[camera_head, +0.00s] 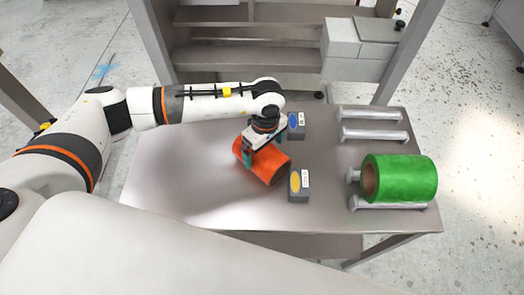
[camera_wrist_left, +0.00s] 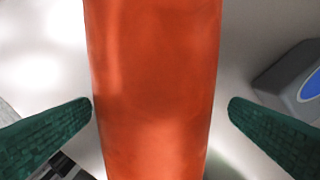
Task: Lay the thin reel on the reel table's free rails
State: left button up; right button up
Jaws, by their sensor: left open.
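The orange reel (camera_head: 268,166), slimmer than the green one, lies tilted on the bare left-middle part of the reel table (camera_head: 180,170). My left gripper (camera_head: 262,150) is over it and open. In the left wrist view the orange reel (camera_wrist_left: 158,80) runs between the green fingers, with a gap on each side. The free rails (camera_head: 373,124) are an empty pair at the table's back right. My right gripper is not in view.
A green reel (camera_head: 408,177) rests on the front right rails (camera_head: 398,207). A block with a blue oval (camera_head: 296,125) and one with a yellow oval (camera_head: 299,186) stand just right of the orange reel. Shelving with pale boxes (camera_head: 356,50) is behind the table.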

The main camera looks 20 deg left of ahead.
pick_arm(q)
jog(key=shift+s+f+p, duration=0.2)
jog(key=shift+f+p, duration=0.3)
jog(key=shift+f, duration=0.65)
jog(key=shift+a+f, duration=0.1)
jog(key=shift+f, duration=0.45)
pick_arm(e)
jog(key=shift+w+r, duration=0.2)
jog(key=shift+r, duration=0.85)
pick_arm(q)
jog(key=c, duration=1.1)
notch_tip(320, 180, up, 9)
jog(key=b, duration=0.3)
jog(key=shift+r+b, duration=0.3)
jog(key=shift+r, duration=0.2)
jog(key=shift+s+a+m, duration=0.2)
jog(key=shift+a+m, duration=0.05)
jog(key=shift+m, duration=0.15)
jog(key=shift+s+a+r+m+b, duration=0.2)
jog(key=shift+s+a+m+b, duration=0.7)
jog(key=shift+m, duration=1.05)
jog(key=shift+s+a+r+m+b, duration=0.35)
jog(key=shift+s+a+m, duration=0.6)
jog(key=shift+s+m, duration=0.85)
jog(key=shift+s+a+r+m+b, duration=0.1)
jog(key=shift+s+a+m+b, duration=0.8)
jog(key=shift+m, duration=1.15)
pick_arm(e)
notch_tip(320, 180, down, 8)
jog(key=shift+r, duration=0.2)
